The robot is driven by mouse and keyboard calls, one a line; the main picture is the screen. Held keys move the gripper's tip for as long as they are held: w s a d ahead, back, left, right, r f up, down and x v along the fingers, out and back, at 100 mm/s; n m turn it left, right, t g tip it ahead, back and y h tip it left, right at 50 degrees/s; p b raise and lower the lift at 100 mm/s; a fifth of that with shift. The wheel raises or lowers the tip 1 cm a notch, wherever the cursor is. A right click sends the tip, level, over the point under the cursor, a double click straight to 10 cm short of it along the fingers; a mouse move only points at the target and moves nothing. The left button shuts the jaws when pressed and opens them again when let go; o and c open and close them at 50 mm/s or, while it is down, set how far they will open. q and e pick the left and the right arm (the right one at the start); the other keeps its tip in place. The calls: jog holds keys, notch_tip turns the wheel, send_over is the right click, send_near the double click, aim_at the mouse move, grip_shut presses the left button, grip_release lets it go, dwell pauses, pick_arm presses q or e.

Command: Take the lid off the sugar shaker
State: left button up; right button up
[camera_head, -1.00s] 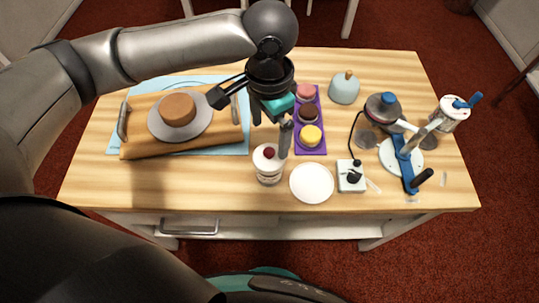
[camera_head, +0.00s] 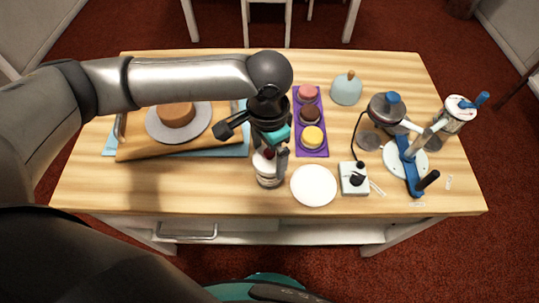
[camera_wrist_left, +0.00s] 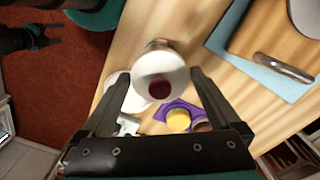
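The sugar shaker (camera_head: 268,181) stands upright near the table's front edge in the head view, partly covered by my left gripper (camera_head: 270,154). Its white lid (camera_wrist_left: 150,66) has a dark red centre and shows from above in the left wrist view. My left gripper (camera_wrist_left: 158,76) is open, pointing down over the shaker, one finger on each side of the lid. Gaps show between the fingers and the lid in the wrist view. My right gripper (camera_wrist_left: 48,32) shows at the upper left of the wrist view, open and empty, away from the table.
A white plate (camera_head: 314,186) lies right of the shaker. A purple tray (camera_head: 323,144) with small cakes is behind it. A wooden board (camera_head: 138,150) with a cake is at left. A scale-like box (camera_head: 354,178), blue-handled stand (camera_head: 409,172) and blue-topped jar (camera_head: 455,114) are at right.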

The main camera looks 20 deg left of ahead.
pick_arm(q)
jog(key=c, duration=0.8)
